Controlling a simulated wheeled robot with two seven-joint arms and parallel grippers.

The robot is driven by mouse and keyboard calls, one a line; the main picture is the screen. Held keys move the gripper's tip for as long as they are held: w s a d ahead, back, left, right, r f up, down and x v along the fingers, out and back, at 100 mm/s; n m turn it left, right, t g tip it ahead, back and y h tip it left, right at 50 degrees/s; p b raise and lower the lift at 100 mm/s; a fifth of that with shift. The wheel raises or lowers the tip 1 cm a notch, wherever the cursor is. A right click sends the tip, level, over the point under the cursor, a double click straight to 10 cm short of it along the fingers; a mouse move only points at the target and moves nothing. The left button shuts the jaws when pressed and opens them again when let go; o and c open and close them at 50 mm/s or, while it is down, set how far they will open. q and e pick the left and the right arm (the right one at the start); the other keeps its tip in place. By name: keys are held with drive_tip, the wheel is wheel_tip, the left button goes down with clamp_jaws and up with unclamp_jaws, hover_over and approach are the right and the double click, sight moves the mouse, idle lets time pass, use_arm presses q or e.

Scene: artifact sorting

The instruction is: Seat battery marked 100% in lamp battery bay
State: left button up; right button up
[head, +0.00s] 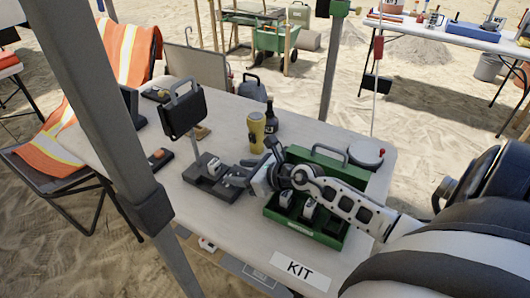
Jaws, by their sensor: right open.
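The work lamp (182,112) stands on the white table with a dark head on a thin pole. Its dark base (222,194) has an open bay. A small grey-white block, apparently a battery (213,166), sits in or on the base; I cannot tell whether it is fully seated. My right gripper (232,180) is open beside the base's right side, close to the bay, with nothing visible between its fingers. Two more batteries, one at left (285,198) and one at right (309,209), stand in the green case. No charge marking is legible. My left gripper is not in view.
The green case (300,231) lies open under my right arm. A yellow flashlight (256,132), a dark bottle (271,119) and a round grey pan-like item (366,154) stand behind. A canopy post (130,160) crosses the left. Bare tabletop lies in front of the base.

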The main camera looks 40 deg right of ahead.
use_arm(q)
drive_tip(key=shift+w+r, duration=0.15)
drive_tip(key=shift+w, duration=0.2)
use_arm(e)
drive_tip(key=v, duration=0.8)
drive_tip(key=shift+r, duration=0.2)
drive_tip(key=shift+s+d, duration=0.1)
